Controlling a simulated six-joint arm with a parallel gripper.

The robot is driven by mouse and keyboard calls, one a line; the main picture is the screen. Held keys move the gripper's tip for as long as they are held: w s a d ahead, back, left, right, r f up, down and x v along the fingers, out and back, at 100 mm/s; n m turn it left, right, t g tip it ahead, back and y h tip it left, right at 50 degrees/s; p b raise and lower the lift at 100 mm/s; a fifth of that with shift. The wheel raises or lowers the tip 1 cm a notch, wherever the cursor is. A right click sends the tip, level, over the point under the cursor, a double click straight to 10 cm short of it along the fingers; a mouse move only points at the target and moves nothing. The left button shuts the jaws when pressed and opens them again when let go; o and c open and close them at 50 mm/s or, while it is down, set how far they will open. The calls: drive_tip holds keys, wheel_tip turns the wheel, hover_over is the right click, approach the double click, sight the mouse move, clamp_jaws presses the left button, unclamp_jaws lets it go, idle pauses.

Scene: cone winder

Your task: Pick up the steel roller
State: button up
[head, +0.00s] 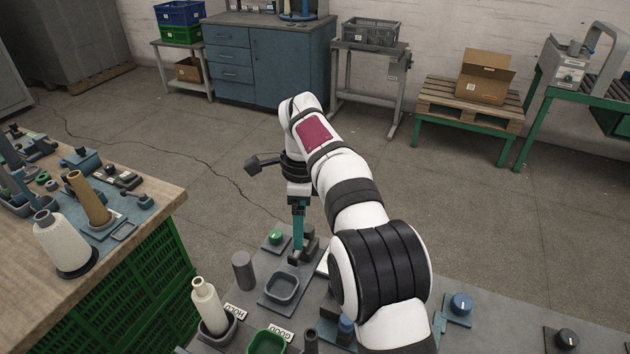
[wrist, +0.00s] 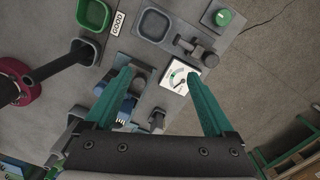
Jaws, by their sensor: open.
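A plain grey cylinder, which looks like the steel roller (head: 243,270), stands upright on the grey bench (head: 500,325) in the head view. It is left of the grey tray (head: 281,287); I cannot make it out in the wrist view. My gripper (head: 296,260) points down, right of the cylinder and apart from it. In the wrist view, my gripper's (wrist: 160,76) teal fingers are spread wide with nothing held between them. A dark grey piece (wrist: 195,49) lies beyond the right fingertip, near the white dial (wrist: 180,77).
A pale cone (head: 207,303) stands in the HOLD tray, close in front of the cylinder. My arm covers the bench's middle. A wooden table (head: 150,190) stands left.

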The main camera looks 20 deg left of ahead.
sight(239, 259)
drive_tip(key=s+a+f+m, duration=0.1)
drive_tip(key=a+f, duration=0.2)
drive_tip(key=a, duration=0.1)
drive_tip(key=s+a+f+m, duration=0.1)
drive_tip(key=s+a+f, duration=0.1)
drive_tip(key=a+f, duration=0.2)
drive_tip(key=s+a+f+m, duration=0.1)
drive_tip(key=s+a+f, duration=0.1)
drive_tip(key=a+f, duration=0.2)
drive_tip(key=shift+a+f, duration=0.1)
drive_tip(key=shift+a, duration=0.55)
drive_tip(key=shift+m, duration=0.7)
wheel_tip(239, 259, down, 6)
drive_tip(key=shift+w+d+r, duration=0.1)
clamp_jaws()
